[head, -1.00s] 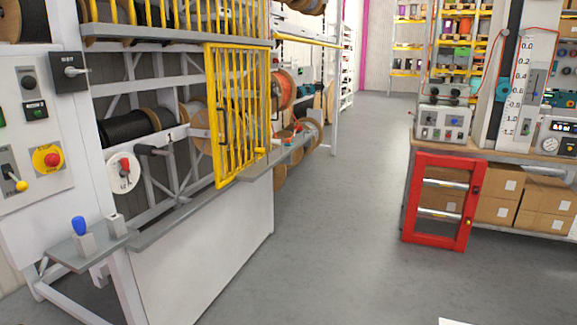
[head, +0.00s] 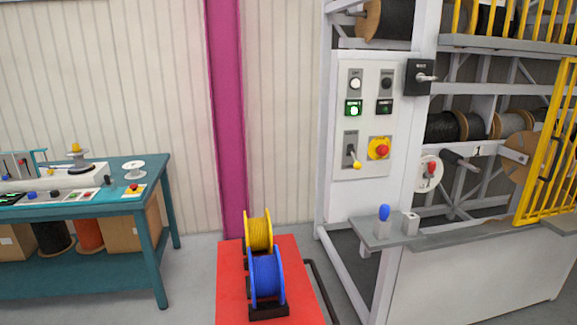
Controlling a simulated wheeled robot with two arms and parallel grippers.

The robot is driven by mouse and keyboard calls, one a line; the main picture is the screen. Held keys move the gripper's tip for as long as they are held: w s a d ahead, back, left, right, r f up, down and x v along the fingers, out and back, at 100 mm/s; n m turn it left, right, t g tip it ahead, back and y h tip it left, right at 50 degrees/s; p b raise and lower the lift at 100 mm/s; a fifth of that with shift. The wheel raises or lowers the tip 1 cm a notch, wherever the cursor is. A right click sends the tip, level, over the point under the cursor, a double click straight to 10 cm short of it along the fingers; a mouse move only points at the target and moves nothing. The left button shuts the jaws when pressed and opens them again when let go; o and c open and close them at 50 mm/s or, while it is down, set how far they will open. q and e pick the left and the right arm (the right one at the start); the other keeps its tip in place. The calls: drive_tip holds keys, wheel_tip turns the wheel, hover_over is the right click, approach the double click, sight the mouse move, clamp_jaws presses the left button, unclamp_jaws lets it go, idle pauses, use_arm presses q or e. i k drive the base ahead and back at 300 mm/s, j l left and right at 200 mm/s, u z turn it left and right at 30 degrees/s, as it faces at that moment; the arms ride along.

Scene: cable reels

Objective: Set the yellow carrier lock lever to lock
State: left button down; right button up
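A small lever with a yellow tip (head: 356,164) sits on a dark plate on the white control panel (head: 375,185), right of the middle of the head view. The lever points down and slightly right. Its labels are too small to read, so I cannot tell whether it is the carrier lock lever or which setting it is in. A blue-knobbed lever (head: 384,213) stands on the grey ledge below and to the right of the panel. Neither of my grippers is in view.
A red cart (head: 229,285) with a yellow reel (head: 258,232) and a blue reel (head: 266,275) stands before the panel. A teal bench (head: 157,185) is at left, a yellow gate (head: 550,185) at right. Grey floor shows between bench and cart.

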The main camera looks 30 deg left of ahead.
sight(357, 165)
drive_tip(key=u, duration=0.55)
drive_tip(key=i+l+u, duration=0.1)
drive_tip(key=i+u, duration=0.15)
drive_tip(key=u, duration=0.25)
drive_tip(key=i+l+u, duration=0.15)
drive_tip(key=u, duration=0.35)
drive_tip(key=i+l, duration=0.05)
drive_tip(key=i, duration=0.05)
